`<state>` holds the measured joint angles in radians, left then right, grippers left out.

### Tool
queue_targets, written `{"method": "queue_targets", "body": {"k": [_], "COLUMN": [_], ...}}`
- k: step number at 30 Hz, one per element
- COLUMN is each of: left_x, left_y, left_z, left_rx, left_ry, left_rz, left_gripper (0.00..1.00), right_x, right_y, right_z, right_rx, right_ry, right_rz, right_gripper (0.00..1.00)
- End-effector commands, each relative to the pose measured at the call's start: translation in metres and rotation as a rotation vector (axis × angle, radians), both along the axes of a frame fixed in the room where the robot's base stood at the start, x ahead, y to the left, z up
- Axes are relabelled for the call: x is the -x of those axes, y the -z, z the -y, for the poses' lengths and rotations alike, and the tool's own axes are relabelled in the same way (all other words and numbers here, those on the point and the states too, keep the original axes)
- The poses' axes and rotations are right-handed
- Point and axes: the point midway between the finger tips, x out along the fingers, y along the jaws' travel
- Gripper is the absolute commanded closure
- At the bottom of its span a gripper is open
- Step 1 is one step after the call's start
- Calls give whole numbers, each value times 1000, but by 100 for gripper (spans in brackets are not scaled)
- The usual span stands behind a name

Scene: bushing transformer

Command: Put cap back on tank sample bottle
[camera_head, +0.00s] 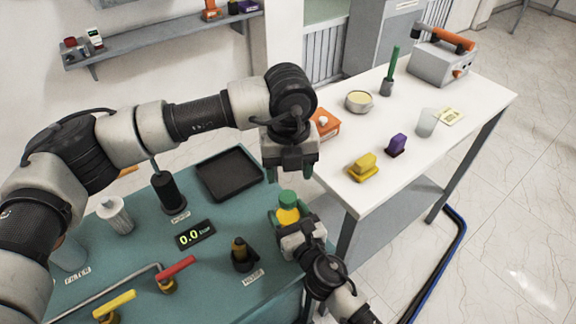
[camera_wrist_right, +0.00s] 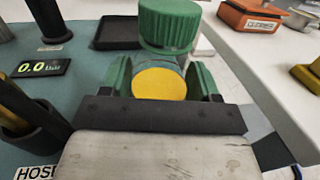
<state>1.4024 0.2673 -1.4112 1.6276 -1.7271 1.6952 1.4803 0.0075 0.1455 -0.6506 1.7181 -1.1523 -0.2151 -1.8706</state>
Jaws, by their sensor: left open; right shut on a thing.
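The sample bottle (camera_head: 287,215) has yellow on its side and is upright in my right gripper (camera_head: 289,222). In the right wrist view the green fingers of that gripper (camera_wrist_right: 160,80) are on both sides of the bottle (camera_wrist_right: 158,84). The green cap (camera_head: 288,197) is at the top of the bottle. The cap (camera_wrist_right: 168,22) looks in line with the bottle in the wrist view; I cannot tell whether it is fully seated. My left gripper (camera_head: 290,176) points down, open and empty, just above the cap and apart from it.
The teal bench holds a black tray (camera_head: 229,174), a 0.0 display (camera_head: 195,235), a black holder (camera_head: 243,258) and red (camera_head: 176,267) and yellow (camera_head: 114,304) valve handles. The white table (camera_head: 405,150) at right carries a yellow block (camera_head: 363,167), a purple block (camera_head: 396,145) and a cup (camera_head: 428,123).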

Motion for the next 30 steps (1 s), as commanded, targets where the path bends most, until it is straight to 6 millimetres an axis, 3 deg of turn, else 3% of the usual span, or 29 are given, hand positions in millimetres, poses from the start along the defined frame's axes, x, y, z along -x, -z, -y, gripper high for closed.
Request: {"method": "queue_targets", "body": {"k": [4, 10, 23, 30], "left_x": [0, 0, 0, 0], "left_y": [-2, -3, -2, 23], "left_z": [0, -1, -1, -1], "left_rx": [-1, -1, -1, -4], "left_ry": [-258, -452, -487, -487], "left_rz": [-1, 0, 0, -3], "left_gripper": [41, 41, 41, 41], "right_x": [0, 0, 0, 0], "right_y": [1, 1, 1, 1], "right_z": [0, 0, 0, 0], "right_rx": [0, 0, 0, 0], "right_ry": [0, 0, 0, 0], "right_rz": [-2, -2, -2, -2], "right_gripper": [100, 100, 100, 100]}}
